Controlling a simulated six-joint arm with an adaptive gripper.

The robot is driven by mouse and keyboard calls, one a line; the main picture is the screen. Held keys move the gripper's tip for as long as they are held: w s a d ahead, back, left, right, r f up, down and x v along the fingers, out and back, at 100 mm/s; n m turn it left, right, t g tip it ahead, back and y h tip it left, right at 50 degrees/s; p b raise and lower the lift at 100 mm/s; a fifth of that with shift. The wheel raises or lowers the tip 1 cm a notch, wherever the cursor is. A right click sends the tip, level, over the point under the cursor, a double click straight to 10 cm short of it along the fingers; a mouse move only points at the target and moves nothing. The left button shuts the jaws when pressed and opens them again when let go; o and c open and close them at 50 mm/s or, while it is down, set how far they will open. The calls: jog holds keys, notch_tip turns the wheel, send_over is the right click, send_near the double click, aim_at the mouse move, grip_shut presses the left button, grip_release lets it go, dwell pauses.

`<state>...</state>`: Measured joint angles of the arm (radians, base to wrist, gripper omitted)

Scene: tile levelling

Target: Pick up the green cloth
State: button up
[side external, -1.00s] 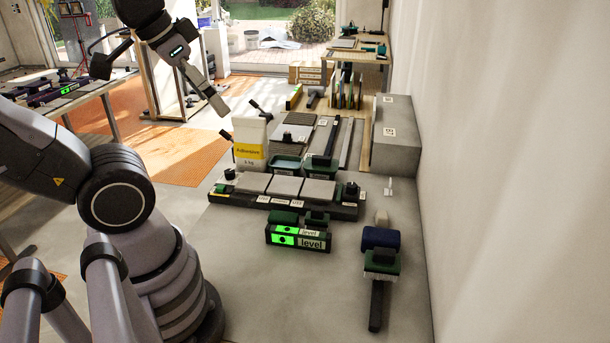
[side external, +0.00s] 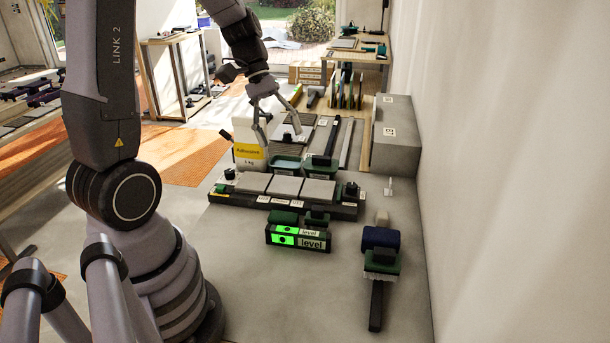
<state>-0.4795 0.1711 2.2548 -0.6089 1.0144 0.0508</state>
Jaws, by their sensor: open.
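My gripper (side external: 281,136) is open and empty, pointing down over the far part of the grey work surface, by the adhesive tub and the grey tiles. No thing is plainly a cloth. A small dark green piece (side external: 284,217) lies just behind the level (side external: 298,237), partly hidden by it, with another dark green piece (side external: 317,217) to its right. A green block-like piece (side external: 383,262) with pale bristles lies at the right, next to a dark blue piece (side external: 381,238). I cannot tell which of these is the green cloth. My gripper is apart from all of them.
The white and yellow adhesive tub (side external: 249,145) stands close beside my gripper. A dark rail (side external: 280,208) with several grey tiles crosses the surface. Green trays (side external: 286,163) lie behind it. A grey block (side external: 392,140) stands by the right wall. The front of the surface is clear.

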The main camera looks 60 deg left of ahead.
jog(key=w+a+f+n+t+h, duration=0.1)
jog(key=w+a+f+n+h, duration=0.25)
jog(key=f, duration=0.35)
jog(key=n+t, duration=0.2)
jog(key=n, duration=0.3)
send_over(286, 216)
jog(key=s+d, duration=0.2)
notch_tip(286, 216, down, 7)
jog(key=a+f+n+t, duration=0.2)
jog(key=f+n, duration=0.1)
jog(key=f, duration=0.1)
jog(key=s+a+f+n+t, duration=0.1)
jog(key=a+f+n, duration=0.1)
jog(key=f, duration=0.2)
jog(key=s+a+f+n+t, duration=0.1)
jog(key=a+f+n+t, duration=0.1)
jog(key=f, duration=0.3)
jog(key=shift+f+n+t, duration=0.1)
jog(key=shift+n+t, duration=0.2)
jog(key=shift+n, duration=0.55)
jog(key=shift+w+d+f, duration=0.1)
jog(key=shift+f, duration=0.2)
jog(key=x, duration=0.7)
jog(key=shift+w, duration=0.1)
jog(key=c, duration=0.9)
